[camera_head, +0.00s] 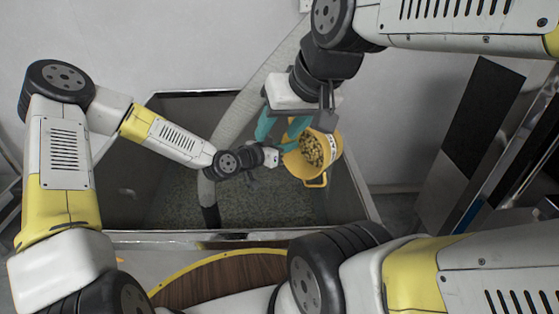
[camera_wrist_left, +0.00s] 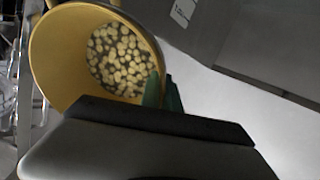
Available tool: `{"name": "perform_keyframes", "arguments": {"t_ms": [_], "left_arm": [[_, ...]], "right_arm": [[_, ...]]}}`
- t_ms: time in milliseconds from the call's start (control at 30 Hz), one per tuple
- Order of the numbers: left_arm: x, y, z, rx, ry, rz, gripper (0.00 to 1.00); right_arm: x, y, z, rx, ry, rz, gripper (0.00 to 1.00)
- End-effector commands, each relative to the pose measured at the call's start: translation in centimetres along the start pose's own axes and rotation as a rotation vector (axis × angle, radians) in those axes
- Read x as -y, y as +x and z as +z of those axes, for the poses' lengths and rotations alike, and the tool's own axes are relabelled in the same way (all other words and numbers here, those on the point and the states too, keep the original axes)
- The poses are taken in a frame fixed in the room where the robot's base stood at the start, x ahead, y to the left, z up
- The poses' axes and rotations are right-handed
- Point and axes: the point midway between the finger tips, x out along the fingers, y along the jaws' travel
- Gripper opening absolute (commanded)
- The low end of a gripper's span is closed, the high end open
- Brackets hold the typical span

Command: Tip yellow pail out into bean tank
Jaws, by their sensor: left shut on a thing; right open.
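The yellow pail (camera_head: 293,163) hangs over the right part of the bean tank (camera_head: 357,190), tilted, with its mouth toward the head camera. Pale beans (camera_head: 318,149) lie inside it. The left wrist view shows the pail (camera_wrist_left: 62,62) close up, with the beans (camera_wrist_left: 120,60) at its bottom. My left gripper (camera_head: 284,149) is shut on the pail's rim at its left side; its teal fingertips show at the rim in the wrist view. My right gripper (camera_head: 279,131) comes from the upper right. It is open, its teal fingers spread just above my left gripper, partly overlapping the pail in view.
A thick grey hose (camera_head: 232,128) runs down into the tank, left of the pail. The tank holds a dark, grainy layer (camera_head: 265,207). A brown wooden round surface (camera_head: 222,277) with a yellow rim lies in front. Dark panels (camera_head: 470,120) stand at the right.

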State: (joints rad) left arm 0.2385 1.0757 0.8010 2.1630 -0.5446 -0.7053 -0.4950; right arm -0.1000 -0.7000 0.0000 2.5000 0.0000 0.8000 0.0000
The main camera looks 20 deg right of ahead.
Motion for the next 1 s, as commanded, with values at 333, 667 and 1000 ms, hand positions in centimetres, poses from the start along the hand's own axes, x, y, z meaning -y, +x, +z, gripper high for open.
{"name": "perform_keyframes", "arguments": {"t_ms": [333,667,1000], "left_arm": [[-0.1,-0.7,-0.3,-0.051,0.004,0.006,0.0],[-0.1,-1.0,-0.4,-0.094,0.009,0.012,0.0],[-0.2,-1.4,-0.5,-0.138,0.014,0.018,0.0]], "right_arm": [[0.0,0.0,0.0,0.0,0.0,0.0,0.49],[0.0,0.0,0.0,0.0,0.0,0.0,0.49],[0.0,0.0,0.0,0.0,0.0,0.0,0.49]]}}
